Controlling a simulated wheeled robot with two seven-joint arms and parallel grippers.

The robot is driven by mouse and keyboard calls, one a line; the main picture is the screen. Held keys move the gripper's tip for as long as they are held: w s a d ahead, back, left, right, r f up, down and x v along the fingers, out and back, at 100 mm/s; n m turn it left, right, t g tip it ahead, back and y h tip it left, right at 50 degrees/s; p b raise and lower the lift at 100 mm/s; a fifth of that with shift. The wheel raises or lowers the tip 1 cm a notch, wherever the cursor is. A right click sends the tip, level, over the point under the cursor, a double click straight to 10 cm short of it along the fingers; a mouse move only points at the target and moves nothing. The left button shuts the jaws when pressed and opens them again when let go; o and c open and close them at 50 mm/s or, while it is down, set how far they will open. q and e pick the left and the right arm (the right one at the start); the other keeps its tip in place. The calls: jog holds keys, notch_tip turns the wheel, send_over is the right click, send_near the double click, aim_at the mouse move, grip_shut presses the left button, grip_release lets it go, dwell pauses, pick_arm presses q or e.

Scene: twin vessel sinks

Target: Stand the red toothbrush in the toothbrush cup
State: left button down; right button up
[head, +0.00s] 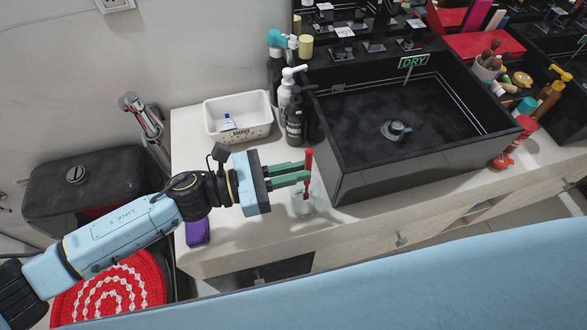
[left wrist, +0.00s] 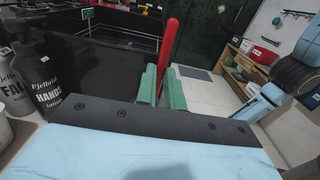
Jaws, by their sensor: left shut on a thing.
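My left gripper (head: 287,175) reaches in from the left over the counter, its green fingers shut on the red toothbrush (head: 308,160). The toothbrush is held near upright, with its top above the fingers; it also shows between the fingers in the left wrist view (left wrist: 169,50). A clear toothbrush cup (head: 303,204) stands on the counter below the fingers. The lower end of the toothbrush is at the cup's mouth in the head view, but I cannot tell whether it is inside or above it. My right gripper is not in view.
A black vessel sink (head: 350,175) stands just right of the cup. Dark bottles (head: 294,118) and a white basket (head: 211,122) stand behind. A purple item (head: 198,232) lies at the counter's left front. The counter's front edge is close to the cup.

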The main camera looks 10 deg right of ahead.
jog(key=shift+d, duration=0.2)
pick_arm(q)
jog(key=c, duration=1.4)
grip_release()
jog(key=shift+c, duration=0.2)
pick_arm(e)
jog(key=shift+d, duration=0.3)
pick_arm(q)
jog(key=a+b, duration=0.1)
jog(key=a, duration=1.2)
jog(key=shift+s+a, duration=0.2)
jog(key=shift+s, duration=0.05)
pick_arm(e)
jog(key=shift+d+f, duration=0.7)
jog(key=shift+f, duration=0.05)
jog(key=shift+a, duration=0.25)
